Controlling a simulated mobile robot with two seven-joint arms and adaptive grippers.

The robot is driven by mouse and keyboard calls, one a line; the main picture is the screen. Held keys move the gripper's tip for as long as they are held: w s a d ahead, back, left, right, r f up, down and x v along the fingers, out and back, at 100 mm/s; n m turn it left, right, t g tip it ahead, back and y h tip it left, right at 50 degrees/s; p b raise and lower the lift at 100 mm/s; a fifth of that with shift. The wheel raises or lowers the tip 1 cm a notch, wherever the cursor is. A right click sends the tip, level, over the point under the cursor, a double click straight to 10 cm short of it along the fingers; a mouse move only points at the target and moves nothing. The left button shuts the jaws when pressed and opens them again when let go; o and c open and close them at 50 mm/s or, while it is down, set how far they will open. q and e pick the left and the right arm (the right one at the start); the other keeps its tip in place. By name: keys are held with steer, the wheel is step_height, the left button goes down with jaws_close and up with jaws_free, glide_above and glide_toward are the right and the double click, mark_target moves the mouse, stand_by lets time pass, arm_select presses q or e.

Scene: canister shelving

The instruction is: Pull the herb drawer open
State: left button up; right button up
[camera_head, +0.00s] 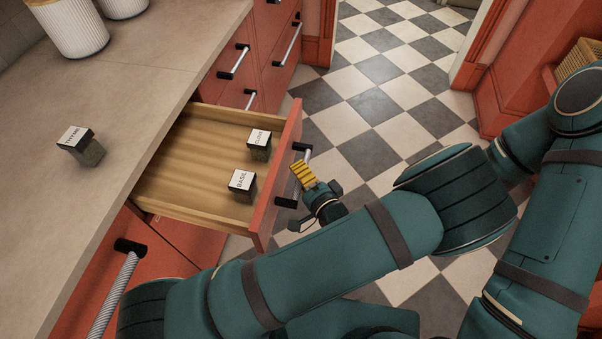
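The herb drawer (272,206) is pulled well out from the counter, with a red front and a bare wooden inside. A jar labelled BASIL (241,183) and another dark jar with a white lid label (259,144) stand in it. The drawer's handle (307,154) has a pale bar between black end mounts. My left gripper (303,175) is at this handle, its yellow finger pad overlapping the bar in the picture. My arm lies in front; whether the fingers are closed around the bar is unclear. My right gripper is not in view.
A jar labelled THYME (82,146) stands on the counter (120,95). White ribbed canisters (76,26) stand at its back. Shut red drawers with handles (234,61) lie beyond the open one. A checkered floor (375,110) is clear ahead, with a red doorframe at the right.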

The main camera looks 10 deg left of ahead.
arm_select(q)
steer(key=shift+r, duration=0.1)
steer(key=o, duration=0.4)
step_height(320, 180, up, 6)
steer(key=shift+w+f, duration=0.1)
steer(key=shift+w, duration=0.05)
steer(key=shift+c, duration=0.2)
steer(key=shift+s+r, duration=0.2)
steer(key=shift+r, duration=1.05)
steer(key=c, duration=0.4)
steer(key=shift+o, duration=0.2)
steer(key=shift+r, duration=0.8)
